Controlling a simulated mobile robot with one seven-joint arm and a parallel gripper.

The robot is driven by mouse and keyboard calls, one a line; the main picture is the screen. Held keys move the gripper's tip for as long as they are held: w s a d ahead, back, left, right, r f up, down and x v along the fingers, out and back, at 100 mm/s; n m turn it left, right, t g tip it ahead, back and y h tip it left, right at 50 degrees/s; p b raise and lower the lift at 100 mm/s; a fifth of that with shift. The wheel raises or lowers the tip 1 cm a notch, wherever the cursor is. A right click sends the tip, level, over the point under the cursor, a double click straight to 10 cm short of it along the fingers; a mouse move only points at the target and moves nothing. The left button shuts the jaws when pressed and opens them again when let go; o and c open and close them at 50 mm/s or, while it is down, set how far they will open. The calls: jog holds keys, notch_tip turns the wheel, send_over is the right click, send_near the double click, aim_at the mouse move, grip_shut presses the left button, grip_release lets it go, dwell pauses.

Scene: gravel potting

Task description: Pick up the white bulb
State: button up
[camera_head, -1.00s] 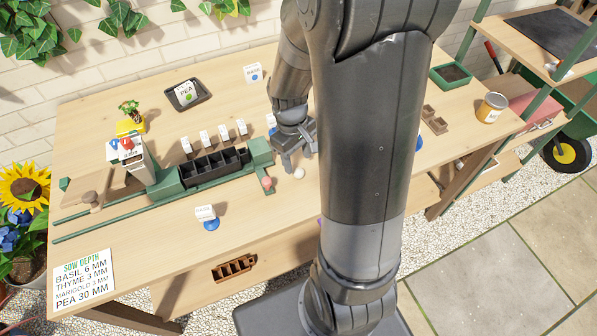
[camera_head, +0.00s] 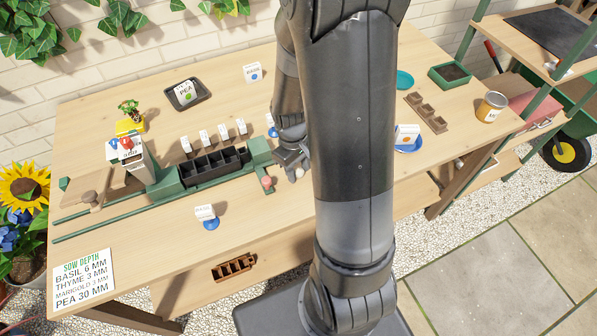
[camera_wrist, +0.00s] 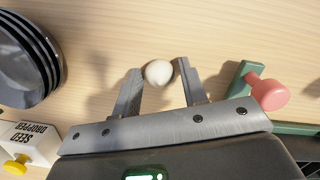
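The white bulb (camera_wrist: 158,72) is a small round ball on the wooden table. In the wrist view it lies between the tips of my gripper (camera_wrist: 156,82), close to both fingers; a narrow gap seems to show at the right one. In the head view the white bulb (camera_head: 299,173) shows at the fingertips of my gripper (camera_head: 291,163), just left of my arm. The fingers are spread apart and the bulb appears to rest on the table.
A pink knob (camera_wrist: 270,93) on a green rail stands right of the fingers in the wrist view. A seed dropper box (camera_wrist: 24,145) and a dark ribbed round object (camera_wrist: 28,60) are on the left. The black cell tray (camera_head: 214,167) stands left of my gripper in the head view.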

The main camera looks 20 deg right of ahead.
jog(key=c, duration=0.7)
jog(key=shift+r, duration=0.1)
